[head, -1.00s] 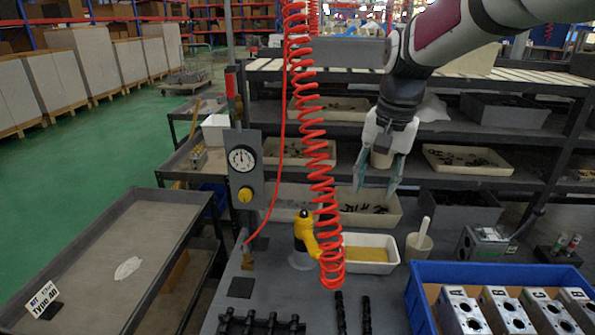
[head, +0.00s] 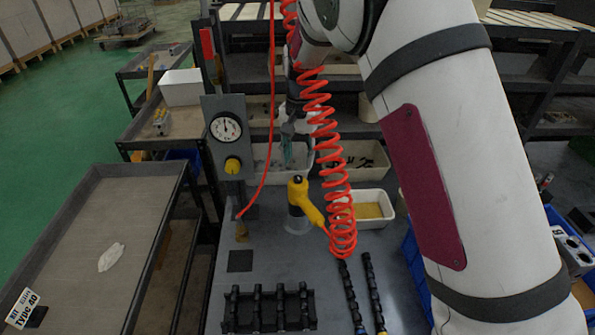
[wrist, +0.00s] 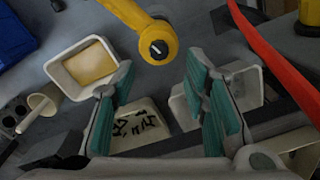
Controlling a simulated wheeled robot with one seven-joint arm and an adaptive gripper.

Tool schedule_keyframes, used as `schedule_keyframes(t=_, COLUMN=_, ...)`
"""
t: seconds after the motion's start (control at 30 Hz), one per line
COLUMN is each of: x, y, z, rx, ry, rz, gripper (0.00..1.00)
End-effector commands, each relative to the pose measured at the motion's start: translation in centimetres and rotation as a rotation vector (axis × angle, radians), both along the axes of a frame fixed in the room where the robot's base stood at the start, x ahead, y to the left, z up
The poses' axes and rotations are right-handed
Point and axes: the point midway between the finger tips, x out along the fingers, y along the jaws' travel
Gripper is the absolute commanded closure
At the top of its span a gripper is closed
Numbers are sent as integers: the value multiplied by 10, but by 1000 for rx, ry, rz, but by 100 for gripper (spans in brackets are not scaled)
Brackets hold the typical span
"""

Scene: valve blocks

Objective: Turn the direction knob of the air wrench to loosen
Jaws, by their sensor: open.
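The yellow air wrench (head: 306,205) stands upright in a clear holder on the grey bench, its handle slanting down to the right to the coiled red hose. In the wrist view the wrench (wrist: 130,18) shows at the top, with its dark round direction knob (wrist: 158,49) and a pale mark on it facing the camera. My gripper (head: 288,150) is open and empty, above and behind the wrench in the head view. The wrist view shows its green-padded fingers (wrist: 161,78) apart, with the knob beyond and between their tips, not touched. The coiled hose partly hides my wrist in the head view.
The coiled red hose (head: 322,125) hangs just right of my gripper. A gauge panel (head: 226,140) with a yellow regulator knob (head: 232,166) stands to the left. A white tray of yellow material (head: 387,207) is right of the wrench. Black shafts (head: 352,295) lie in front.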

Motion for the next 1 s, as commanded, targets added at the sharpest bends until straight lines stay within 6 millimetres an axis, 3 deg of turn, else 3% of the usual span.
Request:
schedule_keyframes(t=0.1, x=-2, y=0, z=-23, rx=-1, ry=4, rz=-1, gripper=59)
schedule_keyframes(t=0.3, x=-1, y=1, z=-49, rx=-1, ry=3, rz=0, gripper=59)
schedule_keyframes(t=0.73, x=1, y=1, z=-59, rx=0, ry=0, rz=0, gripper=59)
schedule_keyframes(t=0.77, x=1, y=1, z=-59, rx=0, ry=0, rz=0, gripper=61)
schedule_keyframes(t=0.93, x=1, y=1, z=-58, rx=0, ry=0, rz=0, gripper=100)
schedule_keyframes(t=1.0, x=1, y=1, z=-58, rx=0, ry=0, rz=0, gripper=100)
